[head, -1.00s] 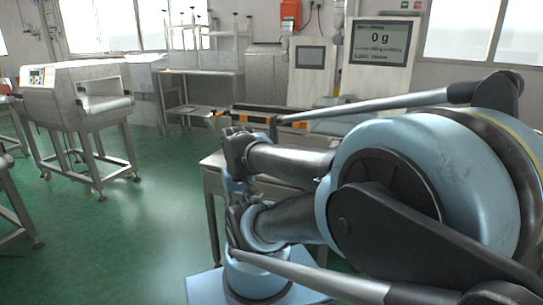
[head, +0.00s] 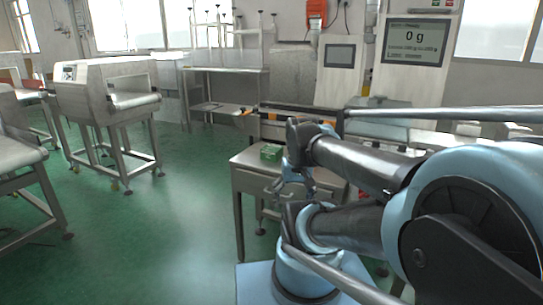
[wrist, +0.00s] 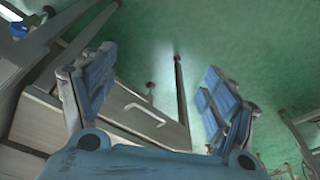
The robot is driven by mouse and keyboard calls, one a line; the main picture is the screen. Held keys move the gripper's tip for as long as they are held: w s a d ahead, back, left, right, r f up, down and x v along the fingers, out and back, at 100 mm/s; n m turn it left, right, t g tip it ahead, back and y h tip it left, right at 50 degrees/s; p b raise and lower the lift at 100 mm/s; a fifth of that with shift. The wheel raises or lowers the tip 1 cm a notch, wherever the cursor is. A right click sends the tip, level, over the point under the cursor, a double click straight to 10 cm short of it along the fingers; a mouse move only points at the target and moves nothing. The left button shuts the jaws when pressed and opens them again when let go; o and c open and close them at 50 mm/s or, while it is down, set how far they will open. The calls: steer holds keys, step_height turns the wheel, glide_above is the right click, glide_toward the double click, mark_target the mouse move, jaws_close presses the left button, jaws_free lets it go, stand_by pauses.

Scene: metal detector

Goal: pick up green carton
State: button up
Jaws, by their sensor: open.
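A small green carton (head: 271,152) sits upright on the steel table (head: 246,161), near its left end, in the head view. My gripper (head: 294,188) hangs in front of the table, lower and slightly to the right of the carton in the picture. It is apart from the carton. In the wrist view my gripper (wrist: 158,82) has its blue-padded fingers spread wide with nothing between them. The wrist view looks towards the table's drawer front (wrist: 130,108) and the green floor. The carton does not show there.
Behind the table stand a conveyor (head: 300,112) and a weighing display reading 0 g (head: 415,41). A metal detector on legs (head: 105,95) stands at left. The green floor (head: 180,215) left of the table is clear.

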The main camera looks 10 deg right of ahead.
steer(key=w+r+m, duration=0.6)
steer(key=w+r, duration=0.1)
steer(key=w, duration=0.1)
step_height(320, 180, up, 8)
steer(key=f+m+y, duration=0.1)
steer(key=m+y, duration=0.2)
steer(key=m, duration=1.5)
glide_above(272, 148)
steer(key=s+d, duration=0.3)
steer(key=d, duration=0.3)
steer(key=x, duration=0.5)
steer(key=a+x, duration=0.1)
steer(key=x, duration=1)
steer(key=shift+w+a, duration=0.25)
steer(key=shift+a, duration=0.05)
steer(key=c, duration=1.3)
